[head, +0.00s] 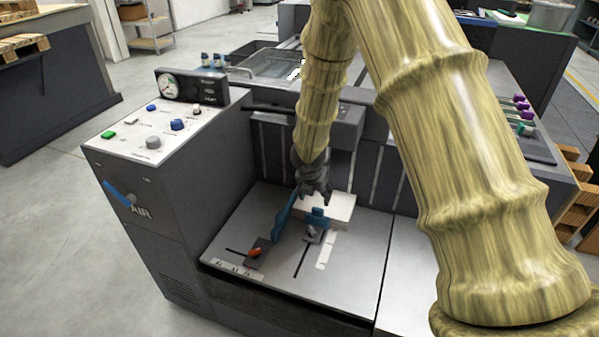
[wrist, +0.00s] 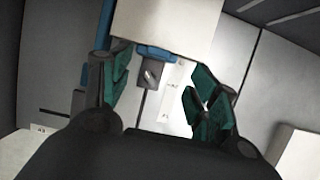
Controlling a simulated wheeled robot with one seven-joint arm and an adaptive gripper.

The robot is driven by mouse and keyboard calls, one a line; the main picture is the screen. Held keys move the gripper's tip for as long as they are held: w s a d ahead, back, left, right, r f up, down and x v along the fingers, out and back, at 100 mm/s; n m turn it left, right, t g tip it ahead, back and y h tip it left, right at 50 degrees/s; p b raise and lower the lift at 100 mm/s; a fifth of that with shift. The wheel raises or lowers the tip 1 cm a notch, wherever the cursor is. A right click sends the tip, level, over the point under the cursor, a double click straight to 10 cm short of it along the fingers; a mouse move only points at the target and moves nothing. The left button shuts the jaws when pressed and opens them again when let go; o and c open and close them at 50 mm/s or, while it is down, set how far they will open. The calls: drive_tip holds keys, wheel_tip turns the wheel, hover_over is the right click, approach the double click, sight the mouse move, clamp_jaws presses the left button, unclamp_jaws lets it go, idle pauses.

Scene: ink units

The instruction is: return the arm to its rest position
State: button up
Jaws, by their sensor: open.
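My arm, wood-grained and jointed, fills the right and upper middle of the head view. My dark gripper (head: 314,190) points down over the metal bed of the machine. It is above a white block (head: 340,208), close to its left end. In the wrist view my gripper (wrist: 158,100) has its two green-padded fingers spread apart. Nothing is between the fingertips. The white block (wrist: 172,28) shows beyond them at the top of the wrist view. Whether the gripper touches the block or the blue part is hidden.
A blue lever (head: 284,218) and a blue knob (head: 318,217) stand beside the gripper. A red-tipped slider (head: 255,252) is at front left. The control panel (head: 155,125) with buttons and a gauge (head: 171,86) rises to the left. Dark upright panels stand behind the bed.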

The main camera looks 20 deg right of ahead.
drive_tip(key=s+a+f+m+g+y+p, duration=0.1)
drive_tip(key=s+a+f+m+p, duration=0.25)
drive_tip(key=s, duration=0.55)
drive_tip(key=s+a+f+m+g+y+p, duration=0.1)
drive_tip(key=s+a+f+m+y, duration=0.1)
drive_tip(key=s+f+m, duration=0.5)
drive_tip(key=s+a+f+m+g+y+p, duration=0.1)
drive_tip(key=s+a+f+m+p, duration=0.2)
drive_tip(key=s, duration=0.7)
drive_tip(key=s+d+m+h+p, duration=0.1)
drive_tip(key=s+d+m+p, duration=0.1)
drive_tip(key=s+m, duration=1.3)
drive_tip(key=s, duration=0.4)
drive_tip(key=shift+s+d+g+p, duration=0.3)
drive_tip(key=shift+s+d, duration=0.05)
